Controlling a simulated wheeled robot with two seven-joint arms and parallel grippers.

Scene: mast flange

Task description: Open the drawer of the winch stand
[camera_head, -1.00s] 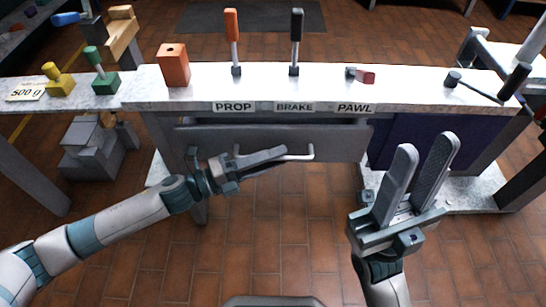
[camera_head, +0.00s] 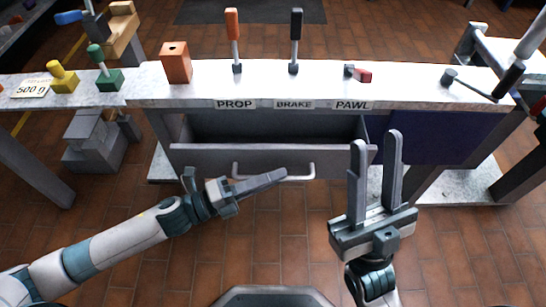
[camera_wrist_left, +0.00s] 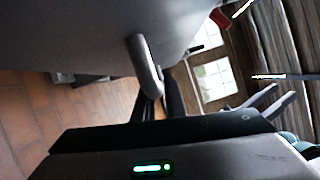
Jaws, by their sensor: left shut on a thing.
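The winch stand's drawer (camera_head: 200,158) is pulled partly out under the worktop, and its dark inside shows in the head view. A pale bar handle (camera_head: 298,177) runs along the drawer's front; it also shows in the left wrist view (camera_wrist_left: 147,68). My left gripper (camera_head: 278,176) is shut on the handle, its fingers partly covering the bar. My right gripper (camera_head: 377,145) is open and empty, fingers pointing up, in front of the drawer's right end and apart from it.
The worktop (camera_head: 330,92) carries an orange lever (camera_head: 233,35), a black lever (camera_head: 296,35), a red-tipped pawl lever (camera_head: 360,75) and an orange block (camera_head: 176,62). A crank (camera_head: 480,85) stands at right. Tiled floor in front is clear.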

